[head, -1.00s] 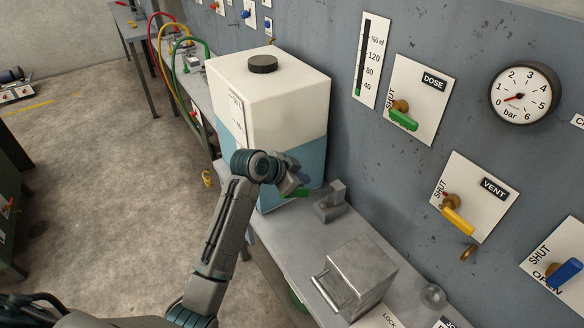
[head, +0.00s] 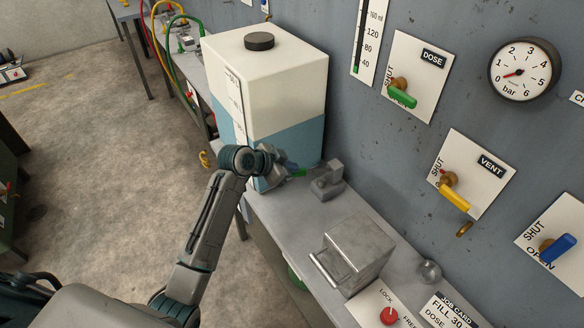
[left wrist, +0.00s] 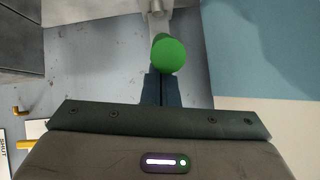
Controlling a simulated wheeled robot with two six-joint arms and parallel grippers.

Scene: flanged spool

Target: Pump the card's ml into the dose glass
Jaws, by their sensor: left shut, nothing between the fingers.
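My left gripper (head: 286,172) is shut and empty beside the tank, low over the bench. The green ball knob (left wrist: 168,55) of the pump handle is just beyond its fingertips (left wrist: 163,88) in the left wrist view; whether they touch is unclear. The grey pump post (head: 328,182) stands on the bench. The scale gauge (head: 368,38), marked in ml, shows green only low down. The green DOSE lever (head: 402,95) and yellow VENT lever (head: 454,197) are on the wall. The job card (head: 450,310) is cut off; "FILL 30" and "DOSE" show. My right gripper is out of view.
The white and blue tank (head: 265,90) stands behind my left gripper. A metal box with a handle (head: 354,255), a clear round object (head: 429,271) and a red knob (head: 388,316) are further along the bench.

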